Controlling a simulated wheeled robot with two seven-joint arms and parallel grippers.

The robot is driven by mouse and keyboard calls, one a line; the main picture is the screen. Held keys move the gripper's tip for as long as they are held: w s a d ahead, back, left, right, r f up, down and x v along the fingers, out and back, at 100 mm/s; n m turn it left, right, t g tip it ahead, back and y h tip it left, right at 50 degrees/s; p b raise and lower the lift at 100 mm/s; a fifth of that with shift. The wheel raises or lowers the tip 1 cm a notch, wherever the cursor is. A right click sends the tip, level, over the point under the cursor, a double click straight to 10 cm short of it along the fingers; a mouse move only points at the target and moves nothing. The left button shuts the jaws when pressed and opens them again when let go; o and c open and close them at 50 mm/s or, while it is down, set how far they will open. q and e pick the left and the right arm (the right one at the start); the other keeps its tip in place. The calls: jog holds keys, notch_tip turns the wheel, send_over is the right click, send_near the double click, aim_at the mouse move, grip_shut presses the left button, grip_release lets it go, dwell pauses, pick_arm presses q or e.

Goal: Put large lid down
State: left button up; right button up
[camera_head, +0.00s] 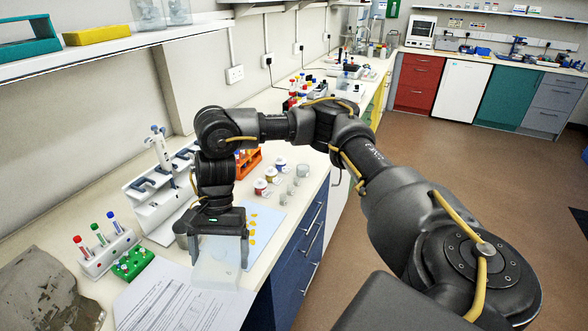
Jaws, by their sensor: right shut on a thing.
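My right gripper (215,238) reaches in from the right and points down over the front of the bench. It is shut on a translucent whitish, box-like piece, which looks like the large lid (221,268). The lid hangs below the fingers, above or at the edge of the printed paper (170,305) and near a light blue sheet (265,222) with several yellow pieces. I cannot tell whether the lid touches the bench. The gripper and the lid hide part of the bench below. My left gripper is not in view.
Left of the gripper stand a pipette stand (155,205), a white rack with tubes (105,252) and a green rack (133,263). A grey lumpy thing (45,292) lies at lower left. Behind are an orange rack (248,160) and small jars (271,174). The blue drawers (300,260) mark the bench's front edge.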

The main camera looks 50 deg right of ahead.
aim_at(236, 250)
jog(key=shift+s+d+m+b, duration=0.1)
jog(key=shift+d+m+b, duration=0.2)
jog(key=shift+m, duration=0.1)
jog(key=d+m+b, duration=0.1)
jog(key=d+m+t+b, duration=0.1)
jog(key=m, duration=0.1)
jog(key=s+d+r+m+t+y+b, duration=0.1)
jog(key=m, duration=0.1)
jog(key=shift+s+d, duration=0.1)
jog(key=shift+d, duration=0.15)
jog(key=s+d+r+m+t+h+b, duration=0.1)
jog(key=s+d+m+t+b, duration=0.3)
jog(key=m, duration=0.7)
jog(key=shift+s+d+r+m+t+h, duration=0.25)
jog(key=shift+d+r, duration=0.2)
jog(key=shift+d, duration=0.5)
